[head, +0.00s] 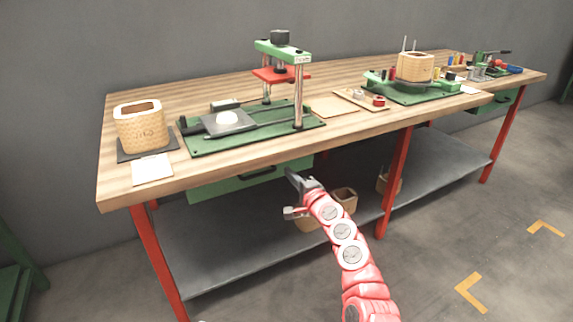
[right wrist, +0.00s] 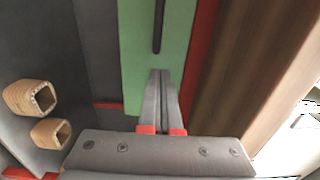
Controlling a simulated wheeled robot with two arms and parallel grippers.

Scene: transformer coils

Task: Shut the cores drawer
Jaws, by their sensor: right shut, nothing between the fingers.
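A green drawer (head: 222,186) with a dark bar handle sits under the front edge of the bench, left of the middle. No label is readable on it, and I cannot tell how far it stands out. My right gripper (head: 290,176) is shut and empty near the right end of this drawer's front. In the right wrist view the shut fingertips (right wrist: 163,73) lie over the green drawer front (right wrist: 137,48), below the dark handle (right wrist: 158,28). I cannot tell whether they touch it. My left gripper is not in view.
A second green drawer (head: 503,101) is at the bench's far right. The wooden bench top (head: 110,185) carries a green press (head: 283,50), a winding stand and a wooden core (head: 139,127). Red legs (head: 397,180) and a grey lower shelf (head: 235,250) with several cores lie below.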

